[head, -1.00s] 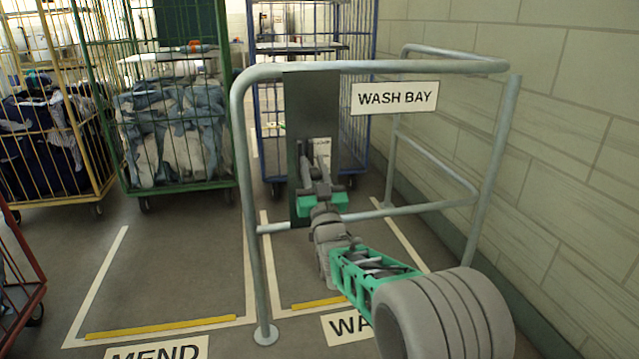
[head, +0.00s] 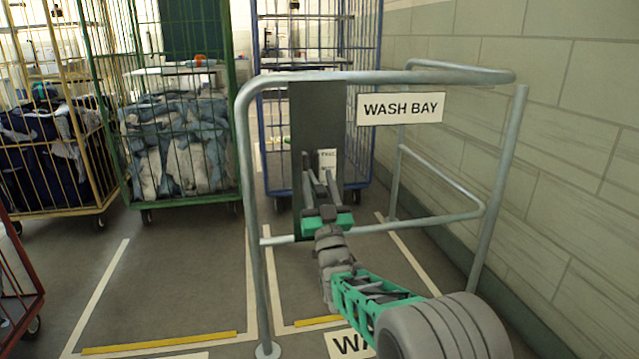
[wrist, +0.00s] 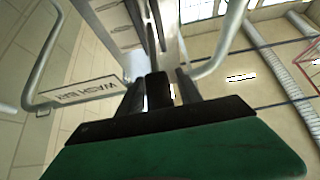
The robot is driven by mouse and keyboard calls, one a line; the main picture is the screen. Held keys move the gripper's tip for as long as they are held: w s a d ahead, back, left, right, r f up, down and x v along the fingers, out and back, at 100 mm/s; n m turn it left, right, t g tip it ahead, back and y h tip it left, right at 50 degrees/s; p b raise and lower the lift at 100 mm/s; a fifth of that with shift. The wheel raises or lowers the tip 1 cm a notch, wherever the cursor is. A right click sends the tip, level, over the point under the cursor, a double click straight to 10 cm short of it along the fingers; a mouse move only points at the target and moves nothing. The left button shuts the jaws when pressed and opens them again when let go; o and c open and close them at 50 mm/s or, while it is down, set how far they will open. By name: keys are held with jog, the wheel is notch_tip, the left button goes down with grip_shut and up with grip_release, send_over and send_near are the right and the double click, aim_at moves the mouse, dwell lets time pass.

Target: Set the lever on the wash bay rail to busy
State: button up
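The wash bay rail (head: 380,76) is a grey tube frame with a white WASH BAY sign (head: 400,107). A dark upright panel (head: 318,110) hangs on it, with a small white label (head: 327,158) whose word is too small to read surely. My gripper (head: 320,178) is in front of the panel's lower half, fingers pointing up toward it. In the wrist view, the two dark fingers (wrist: 160,92) stand apart on either side of a black block (wrist: 157,88), seemingly the lever's handle, with narrow gaps beside it. In the head view the lever is mostly hidden by my gripper.
A blue cage trolley (head: 262,150) stands behind the rail. Green (head: 238,120) and yellow (head: 75,130) cage trolleys with cloth stand to the left. A block wall (head: 560,130) bounds the right. The marked floor bay (head: 170,290) at left is clear.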

aim_at(321, 198)
jog(key=shift+o, duration=0.6)
jog(key=shift+s, duration=0.1)
jog(key=v, duration=0.6)
jog(key=shift+s+f, duration=0.25)
jog(key=shift+f, duration=0.05)
jog(key=shift+s+d+f, duration=0.15)
jog(key=shift+s+f, duration=0.1)
jog(key=shift+s, duration=0.1)
